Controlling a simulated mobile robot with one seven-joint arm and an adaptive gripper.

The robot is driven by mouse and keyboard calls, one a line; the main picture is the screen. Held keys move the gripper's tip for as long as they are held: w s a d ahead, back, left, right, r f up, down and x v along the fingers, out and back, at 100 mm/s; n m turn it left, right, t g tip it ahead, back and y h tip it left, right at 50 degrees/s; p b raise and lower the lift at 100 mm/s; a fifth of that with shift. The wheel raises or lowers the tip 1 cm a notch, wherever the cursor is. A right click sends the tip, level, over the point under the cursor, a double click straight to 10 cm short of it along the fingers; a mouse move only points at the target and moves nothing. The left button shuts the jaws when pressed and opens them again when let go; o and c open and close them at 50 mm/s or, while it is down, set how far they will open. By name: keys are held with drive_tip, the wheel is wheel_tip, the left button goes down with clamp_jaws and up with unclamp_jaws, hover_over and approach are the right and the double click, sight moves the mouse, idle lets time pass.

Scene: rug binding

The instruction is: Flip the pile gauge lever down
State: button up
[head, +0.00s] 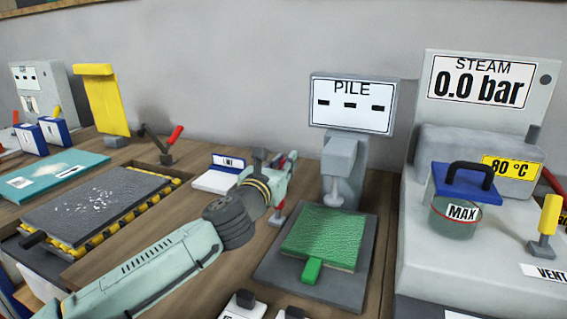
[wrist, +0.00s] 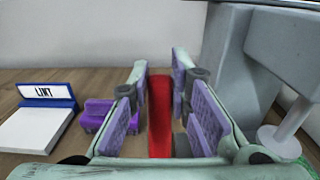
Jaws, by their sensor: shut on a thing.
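The pile gauge (head: 346,150) is a grey stand with a screen (head: 352,104) reading PILE and dashes. Its presser foot (head: 333,192) hangs over a green pile sample (head: 325,238) on a dark plate. My gripper (head: 277,160) is at the gauge's left side. In the wrist view my gripper (wrist: 160,85) is shut on the red lever (wrist: 159,115), which shows as a long red bar between the purple finger pads. The gauge body (wrist: 222,65) stands close on the right there. The lever's pivot is hidden, and in the head view my gripper mostly covers the lever.
A LINT stand (wrist: 45,120) is left of my gripper. A steam unit (head: 480,110) with a blue-topped MAX pot (head: 455,215) stands right of the gauge. A grey mat (head: 95,210) and another red-handled lever (head: 174,137) are at the left. Small items sit at the front edge.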

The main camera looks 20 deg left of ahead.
clamp_jaws()
drive_tip(key=shift+s+f+b, duration=0.25)
drive_tip(key=shift+b, duration=0.7)
drive_tip(key=s+t+b, duration=0.1)
drive_tip(key=b, duration=0.2)
drive_tip(key=shift+s, duration=0.1)
drive_tip(key=s+t+b, duration=0.1)
drive_tip(key=b, duration=0.1)
drive_tip(key=shift+r+b, duration=0.2)
drive_tip(key=shift+b, duration=0.15)
drive_tip(key=shift+s+r+t+b, duration=0.3)
drive_tip(key=shift+r+t+b, duration=0.05)
drive_tip(key=shift+t+b, duration=0.1)
